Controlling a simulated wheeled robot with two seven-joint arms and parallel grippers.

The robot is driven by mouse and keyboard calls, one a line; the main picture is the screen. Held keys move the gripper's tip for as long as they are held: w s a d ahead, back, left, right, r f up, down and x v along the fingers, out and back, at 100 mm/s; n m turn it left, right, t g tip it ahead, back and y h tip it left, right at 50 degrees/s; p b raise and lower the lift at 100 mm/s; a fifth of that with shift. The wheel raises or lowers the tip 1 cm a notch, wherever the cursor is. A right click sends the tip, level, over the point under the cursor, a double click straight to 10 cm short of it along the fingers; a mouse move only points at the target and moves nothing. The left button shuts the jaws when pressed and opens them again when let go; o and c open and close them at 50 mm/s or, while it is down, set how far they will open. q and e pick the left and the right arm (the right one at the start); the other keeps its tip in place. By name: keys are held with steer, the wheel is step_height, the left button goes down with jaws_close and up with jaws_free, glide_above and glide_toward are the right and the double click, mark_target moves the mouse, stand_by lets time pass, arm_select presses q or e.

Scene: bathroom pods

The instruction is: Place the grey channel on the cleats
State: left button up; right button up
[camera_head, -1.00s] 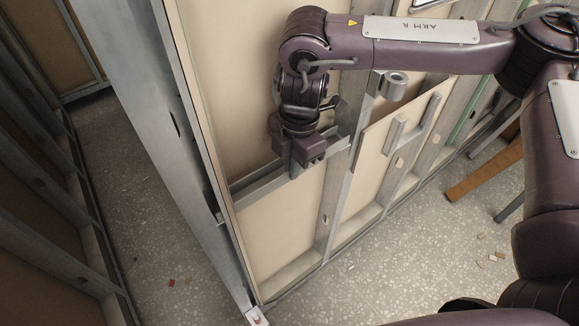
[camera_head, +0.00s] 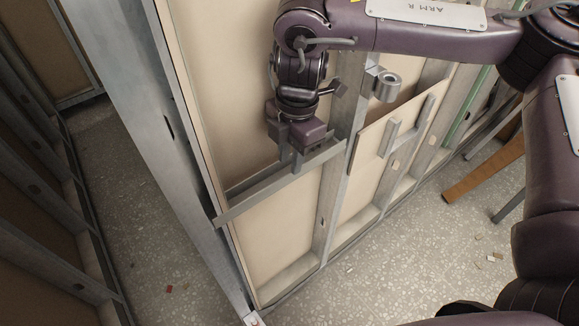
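The grey channel (camera_head: 252,202) is a long metal bar slanting across the wall frame bay, from the left edge stud up to the middle stud. My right gripper (camera_head: 292,160) is above it, pointing down, with its fingers at the channel's upper edge and seemingly closed on it. The fingertips are partly hidden by the channel. The channel's left end overlaps the stud edge. I cannot tell whether it rests on anything. Cleats are not clearly identifiable; two short grey pieces (camera_head: 388,138) on a beige board to the right may be such parts. My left gripper is not in view.
Metal studs, including a middle stud (camera_head: 340,170), frame beige wall panels. The speckled floor (camera_head: 410,255) is mostly clear, with small scraps. Another framed wall is at left.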

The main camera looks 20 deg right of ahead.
step_height(320, 180, up, 8)
steer(key=shift+w+d+p, duration=0.15)
steer(key=shift+d+p, duration=0.25)
steer(key=shift+p, duration=0.05)
